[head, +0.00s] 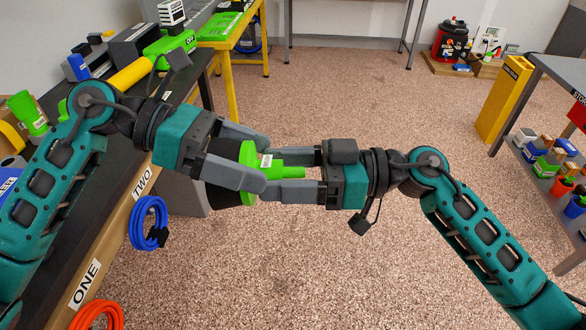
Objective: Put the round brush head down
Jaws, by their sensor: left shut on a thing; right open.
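The round brush head (248,166) has a green back with a narrow green stem pointing right and a dark round part on its left. It is held in the air over open floor, in the middle of the head view. My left gripper (262,164) is shut on the brush head, its grey fingers on either side of it. My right gripper (270,172) faces it from the right, open, with its fingers above and below the green stem. The overlapping fingers hide part of the brush head. I cannot tell whether the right fingers touch it.
A dark bench (70,205) with labels ONE and TWO runs along the left. A blue coil (148,222) and an orange coil (97,316) hang on its front. A yellow table (232,60) stands behind. A shelf (535,190) with small items is at right. The middle floor is clear.

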